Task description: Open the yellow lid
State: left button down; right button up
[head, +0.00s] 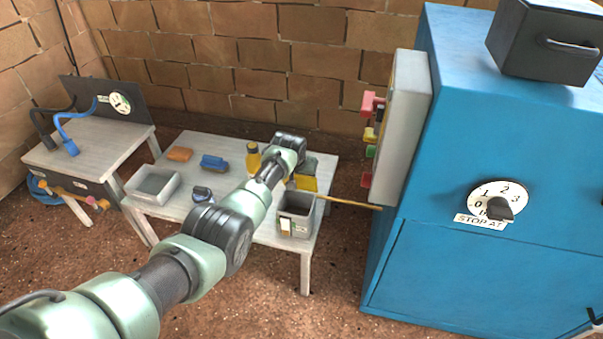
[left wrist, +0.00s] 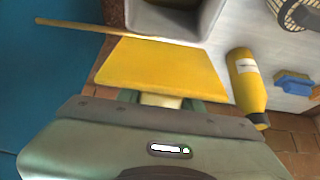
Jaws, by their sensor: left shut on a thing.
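A flat yellow lid (head: 306,184) lies along the back rim of an open grey box (head: 296,226) on the white table. In the left wrist view the yellow lid (left wrist: 160,68) widens toward my gripper, its far edge close to the box (left wrist: 172,25). I cannot tell whether they are joined. My left gripper (left wrist: 160,100) is shut on a cream piece at the lid's near edge, apparently its handle. In the head view my left gripper (head: 295,172) is largely hidden behind its arm. My right gripper is not in view.
A thin wooden stick (head: 350,203) juts right from the box. A yellow bottle (head: 253,160), blue item (head: 214,164) and grey tray (head: 153,185) are on the table (head: 180,209). The blue cabinet (head: 430,200), with a grey panel (head: 402,125), stands close on the right.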

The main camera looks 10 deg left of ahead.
pick_arm(q)
jog(key=shift+s+f, duration=0.1)
jog(key=shift+f, duration=0.05)
dwell(0.5)
jog(key=c, duration=1.3)
grip_release()
jog(key=shift+c, duration=0.2)
jog(key=o, duration=0.4)
jog(key=shift+f, duration=0.1)
